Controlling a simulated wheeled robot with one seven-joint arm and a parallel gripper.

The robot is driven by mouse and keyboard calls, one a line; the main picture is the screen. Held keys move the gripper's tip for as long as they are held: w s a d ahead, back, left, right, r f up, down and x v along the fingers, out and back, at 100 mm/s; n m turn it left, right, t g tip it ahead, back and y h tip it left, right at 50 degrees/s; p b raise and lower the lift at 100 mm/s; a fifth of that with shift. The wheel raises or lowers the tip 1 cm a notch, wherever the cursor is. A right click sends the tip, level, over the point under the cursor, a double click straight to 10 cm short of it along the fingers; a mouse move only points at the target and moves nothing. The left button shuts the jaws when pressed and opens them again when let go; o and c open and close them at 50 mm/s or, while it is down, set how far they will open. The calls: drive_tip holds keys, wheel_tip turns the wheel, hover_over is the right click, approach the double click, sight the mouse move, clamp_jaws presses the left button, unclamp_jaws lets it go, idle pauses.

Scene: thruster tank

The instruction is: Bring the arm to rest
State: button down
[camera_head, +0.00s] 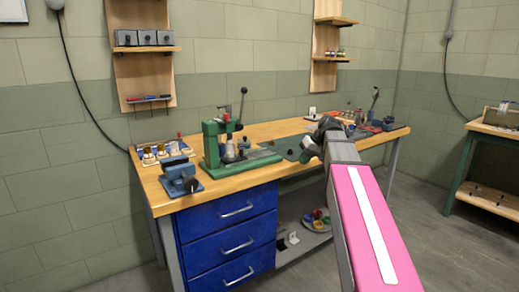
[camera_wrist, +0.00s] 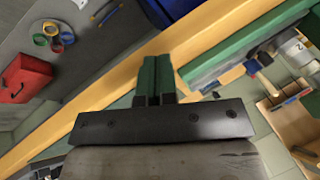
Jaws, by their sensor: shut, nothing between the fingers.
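My arm (camera_head: 372,225), with a pink link, reaches from the lower right of the head view up toward the wooden workbench (camera_head: 255,135). Its dark wrist end is in front of the bench's middle right. In the wrist view my gripper (camera_wrist: 156,66) has its two green fingers shut together with nothing between them. The bench's wooden edge (camera_wrist: 100,92) runs diagonally behind the fingers in that view. The head view does not show the fingertips clearly.
A green press (camera_head: 213,145) and a blue vise (camera_head: 181,178) stand on the bench's left half. Blue drawers (camera_head: 226,230) are below. A lower shelf (camera_head: 305,238) holds coloured rings (camera_wrist: 52,38); a red box (camera_wrist: 25,79) lies near them. Open floor is at right.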

drive_tip(key=s+f+m+h, duration=0.1)
drive_tip(key=s+f+h, duration=0.1)
drive_tip(key=s+f, duration=0.4)
drive_tip(key=s+f+m+g+h, duration=0.1)
drive_tip(key=s+f, duration=0.5)
drive_tip(key=f, duration=1)
drive_tip(key=s+f+m+g+h, duration=0.1)
drive_tip(key=s+f+h, duration=0.1)
drive_tip(key=s+f, duration=0.4)
wheel_tip(320, 180, down, 6)
drive_tip(key=shift+s+d+r+m+h, duration=0.2)
drive_tip(key=shift+d+m+h, duration=0.1)
drive_tip(key=shift+m, duration=0.1)
